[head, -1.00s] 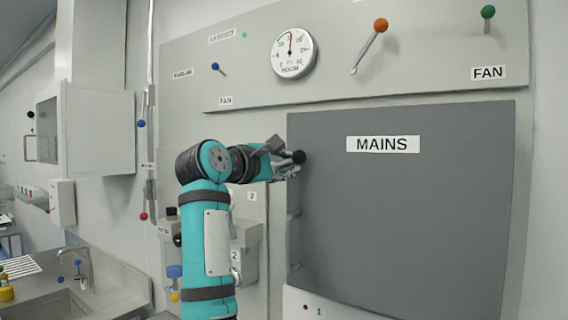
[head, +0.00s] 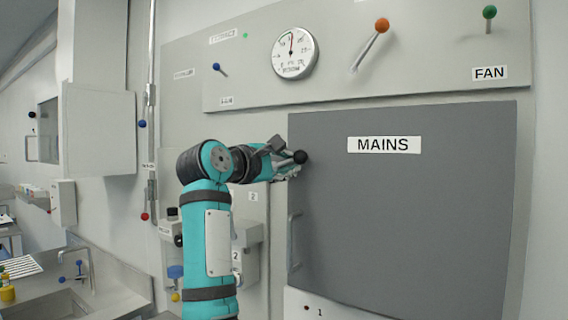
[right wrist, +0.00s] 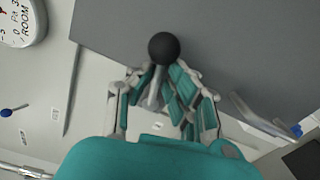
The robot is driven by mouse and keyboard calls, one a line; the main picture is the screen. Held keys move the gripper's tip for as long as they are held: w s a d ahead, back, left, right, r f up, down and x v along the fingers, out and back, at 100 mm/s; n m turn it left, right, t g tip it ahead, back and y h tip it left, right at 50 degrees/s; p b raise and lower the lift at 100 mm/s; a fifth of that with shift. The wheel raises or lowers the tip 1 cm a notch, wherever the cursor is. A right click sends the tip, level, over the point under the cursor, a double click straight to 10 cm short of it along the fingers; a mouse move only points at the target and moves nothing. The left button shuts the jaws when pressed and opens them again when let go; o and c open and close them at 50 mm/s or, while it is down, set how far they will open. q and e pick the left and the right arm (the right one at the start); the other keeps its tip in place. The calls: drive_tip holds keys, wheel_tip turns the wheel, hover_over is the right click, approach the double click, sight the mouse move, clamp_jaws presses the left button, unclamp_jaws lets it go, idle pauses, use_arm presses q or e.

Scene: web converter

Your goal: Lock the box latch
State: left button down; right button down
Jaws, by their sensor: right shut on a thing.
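The grey box door (head: 420,210) with the MAINS label (head: 384,145) is closed or nearly so; I cannot tell which. The latch has a black ball knob (head: 300,157) at the door's upper left edge. My right gripper (head: 284,168) is at that knob. In the right wrist view, the black knob (right wrist: 162,48) stands out past my fingertips, and its pale stem (right wrist: 154,92) runs down between the fingers of my right gripper (right wrist: 164,90). The fingers are closed around the stem. The latch base is hidden behind the gripper. My left gripper is not in view.
A grey handle (head: 293,242) sticks out from the door's left edge below the latch. Above are a round gauge (head: 295,53), an orange-knobbed lever (head: 370,45) and a green-knobbed lever (head: 489,14). A sink (head: 60,305) is at lower left.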

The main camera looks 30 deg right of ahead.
drive_tip(key=shift+f, duration=0.25)
drive_tip(key=c, duration=1.6)
unclamp_jaws()
drive_tip(key=shift+o, duration=1)
drive_tip(key=shift+s+d+r, duration=0.1)
drive_tip(key=shift+d, duration=0.05)
drive_tip(key=v, duration=0.7)
drive_tip(key=shift+a, duration=0.25)
drive_tip(key=shift+s+d, duration=0.1)
